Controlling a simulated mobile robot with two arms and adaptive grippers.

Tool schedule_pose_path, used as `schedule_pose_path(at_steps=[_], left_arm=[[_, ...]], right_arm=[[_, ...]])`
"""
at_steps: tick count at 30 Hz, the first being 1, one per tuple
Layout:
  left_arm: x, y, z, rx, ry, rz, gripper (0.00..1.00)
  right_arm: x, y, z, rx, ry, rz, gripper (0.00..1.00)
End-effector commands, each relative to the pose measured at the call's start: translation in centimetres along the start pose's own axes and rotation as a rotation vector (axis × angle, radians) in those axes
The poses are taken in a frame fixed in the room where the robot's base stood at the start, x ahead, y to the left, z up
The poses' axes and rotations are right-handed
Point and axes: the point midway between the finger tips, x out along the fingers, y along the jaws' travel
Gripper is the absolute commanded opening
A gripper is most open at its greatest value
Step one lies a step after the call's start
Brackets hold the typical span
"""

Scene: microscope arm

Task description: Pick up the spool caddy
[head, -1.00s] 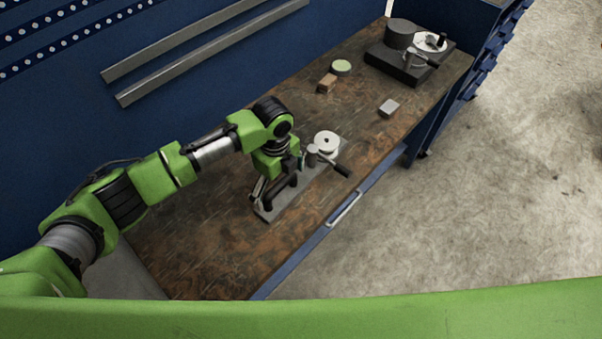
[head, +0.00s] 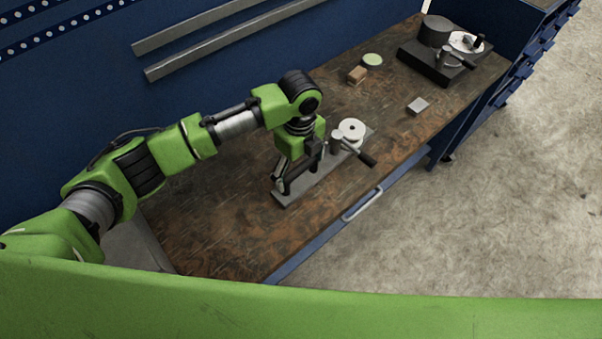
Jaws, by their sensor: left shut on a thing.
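The spool caddy (head: 351,132) is a long grey plate with a white spool, a grey post, a black-handled lever and a dark raised bar. It stands level at or just above the wooden workbench top; I cannot tell whether it touches. My left gripper (head: 287,178) points down at the near-left end of the caddy and is shut on it, apparently at the dark bar. The gripper body hides part of the bar and the fingertips. My right gripper is not in view.
The workbench (head: 225,225) has a clear left half. Beyond the caddy are a small grey block (head: 417,105), a brown block (head: 357,74), a green-topped round tin (head: 373,59) and a dark base (head: 436,65) carrying a cylinder and white disc. A blue panel (head: 110,80) stands behind.

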Motion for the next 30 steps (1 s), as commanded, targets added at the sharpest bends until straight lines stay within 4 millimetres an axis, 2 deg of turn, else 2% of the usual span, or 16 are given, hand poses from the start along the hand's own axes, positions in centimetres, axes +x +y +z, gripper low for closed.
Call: schedule_pose_path(at_steps=[1, 5, 12, 21, 30], left_arm=[[-0.7, -0.3, 0.0, 0.003, -0.002, -0.013, 0.30], [-2.5, 0.9, -1.1, 0.004, -0.001, -0.010, 0.30], [-6.9, 3.6, -3.9, 0.006, -0.003, -0.012, 0.30], [-9.2, 7.4, -8.0, 0.004, 0.000, -0.009, 0.30], [-10.6, 9.3, -9.9, 0.000, -0.002, -0.007, 0.30]], right_arm=[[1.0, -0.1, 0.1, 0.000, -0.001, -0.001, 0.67], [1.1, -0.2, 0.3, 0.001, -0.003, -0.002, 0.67], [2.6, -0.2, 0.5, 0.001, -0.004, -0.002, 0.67], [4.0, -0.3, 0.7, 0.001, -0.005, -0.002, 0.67], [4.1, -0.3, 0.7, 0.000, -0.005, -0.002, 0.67]])
